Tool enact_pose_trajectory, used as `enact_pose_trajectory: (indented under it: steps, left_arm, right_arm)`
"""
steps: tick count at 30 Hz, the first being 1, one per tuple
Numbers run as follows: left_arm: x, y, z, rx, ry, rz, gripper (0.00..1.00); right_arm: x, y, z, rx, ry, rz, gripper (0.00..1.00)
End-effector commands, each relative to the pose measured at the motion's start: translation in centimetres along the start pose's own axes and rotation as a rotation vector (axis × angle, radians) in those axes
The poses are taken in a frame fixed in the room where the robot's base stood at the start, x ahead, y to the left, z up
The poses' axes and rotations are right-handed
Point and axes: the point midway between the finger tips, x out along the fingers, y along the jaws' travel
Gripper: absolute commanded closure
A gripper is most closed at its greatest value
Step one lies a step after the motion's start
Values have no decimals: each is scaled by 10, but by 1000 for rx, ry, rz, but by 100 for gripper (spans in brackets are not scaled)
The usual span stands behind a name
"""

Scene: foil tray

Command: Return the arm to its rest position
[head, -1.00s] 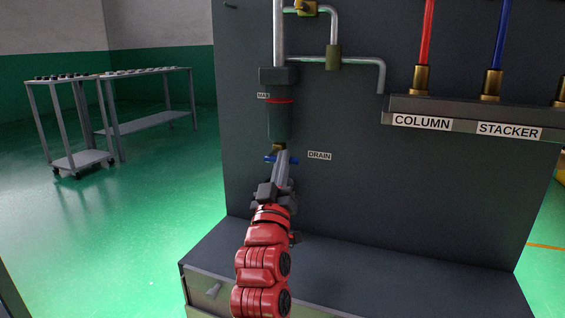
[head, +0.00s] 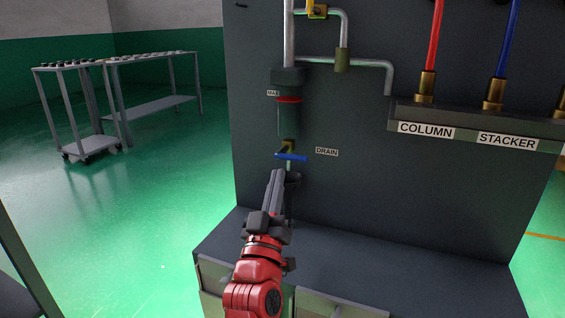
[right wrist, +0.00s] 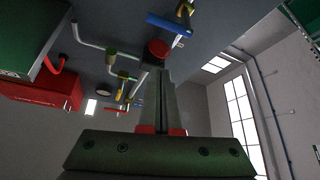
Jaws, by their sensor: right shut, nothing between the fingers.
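My right gripper (head: 276,186) is shut and empty in the head view. Its fingers point up toward the panel, a little below the blue drain valve handle (head: 291,157), and appear apart from it. The handle sits under the dark filter bowl (head: 289,118) with a red ring, beside the DRAIN label (head: 326,152). In the right wrist view the closed fingers (right wrist: 160,100) reach up the middle with nothing between them, and the blue handle (right wrist: 168,23) shows beyond their tips. My left gripper is not in view.
The dark panel (head: 370,190) stands right behind the gripper, with a ledge (head: 400,270) and drawers below. Grey pipes (head: 388,78) and red and blue hoses (head: 508,40) are on the panel. Carts (head: 90,150) stand far left. Green floor at left is open.

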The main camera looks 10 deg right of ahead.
Motion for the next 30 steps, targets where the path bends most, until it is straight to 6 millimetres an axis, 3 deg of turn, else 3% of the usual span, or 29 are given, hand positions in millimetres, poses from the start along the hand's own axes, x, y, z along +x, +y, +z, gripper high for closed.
enact_pose_trajectory:
  steps: [14, 17, 19, 22, 25, 27, 30]
  left_arm:
    - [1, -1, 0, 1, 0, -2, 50]
    - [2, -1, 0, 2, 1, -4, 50]
    - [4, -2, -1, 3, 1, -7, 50]
    - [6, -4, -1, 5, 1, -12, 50]
    - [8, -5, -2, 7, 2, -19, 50]
    - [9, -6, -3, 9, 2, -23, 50]
    - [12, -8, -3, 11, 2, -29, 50]
  right_arm:
    - [-6, -4, 0, -6, 10, -9, 100]
    - [-8, -23, -2, -32, 73, -64, 100]
    - [-15, -48, -1, -56, 152, -142, 100]
    - [-38, -91, 1, -62, 307, -289, 100]
    - [-76, -122, 12, -15, 455, -433, 100]
    - [-105, -129, 19, 50, 550, -509, 100]
    - [-147, -121, 32, 169, 664, -577, 100]
